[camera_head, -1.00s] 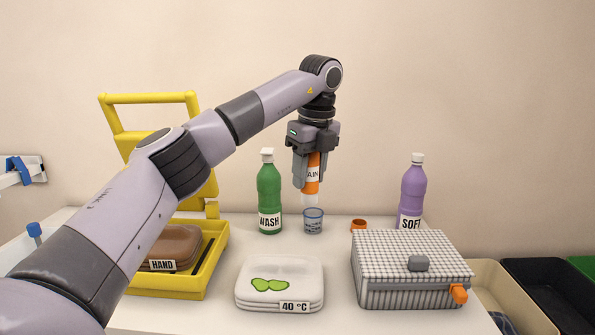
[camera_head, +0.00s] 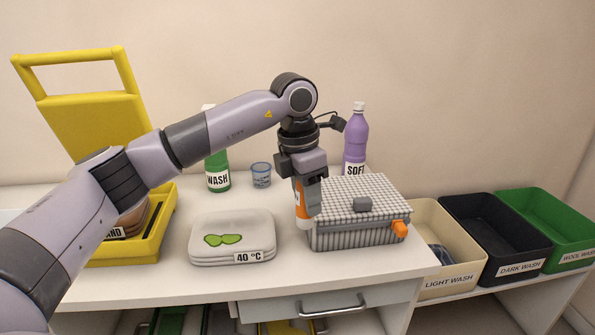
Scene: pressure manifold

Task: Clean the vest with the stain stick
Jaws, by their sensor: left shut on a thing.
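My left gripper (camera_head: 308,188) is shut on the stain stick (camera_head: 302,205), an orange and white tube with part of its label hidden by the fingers. The stick points down, in front of the left edge of a grey checked item (camera_head: 365,190); whether it touches cannot be told. A flat white rounded item (camera_head: 232,254) labelled 40 °C, with two green patches (camera_head: 222,240) on top, lies left of the stick. It may be the folded vest; I cannot be sure. My right gripper is not in view.
A green WASH bottle (camera_head: 218,172), a clear cup (camera_head: 261,175) and a purple SOFT bottle (camera_head: 356,140) stand behind. A yellow case (camera_head: 90,110) is open at left. Light, dark and wool wash bins (camera_head: 516,240) stand at right. A drawer handle (camera_head: 332,307) is in front.

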